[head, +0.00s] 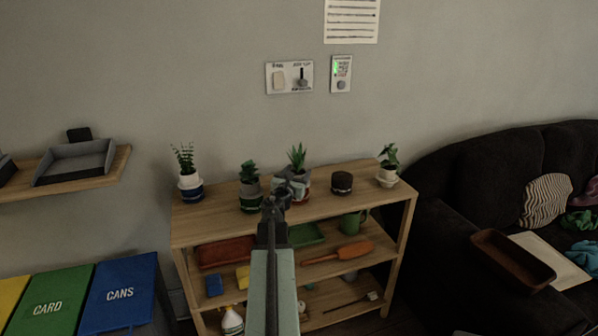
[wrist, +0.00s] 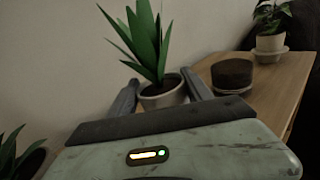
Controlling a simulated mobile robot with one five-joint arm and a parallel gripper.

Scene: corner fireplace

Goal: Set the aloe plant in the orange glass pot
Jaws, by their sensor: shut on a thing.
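The aloe plant (head: 297,158) has spiky green leaves and stands upright in a pale pot; it also shows in the wrist view (wrist: 147,45). My gripper (wrist: 162,85) is shut on its pot, one finger on each side, over the shelf top. In the head view my gripper (head: 285,188) partly hides that pot, and a little red shows low beside it. I cannot tell whether the pot touches the shelf. No pot is clearly orange glass. A dark brown round pot (head: 341,183) without a plant stands just right of the aloe, also in the wrist view (wrist: 232,75).
The wooden shelf (head: 225,215) also bears a leafy plant (head: 184,160) at the left, a dark-potted succulent (head: 249,172) close to my gripper's left, and a white-potted plant (head: 388,165) at the right end. Lower boards hold trays and tools. A dark sofa (head: 440,180) stands right.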

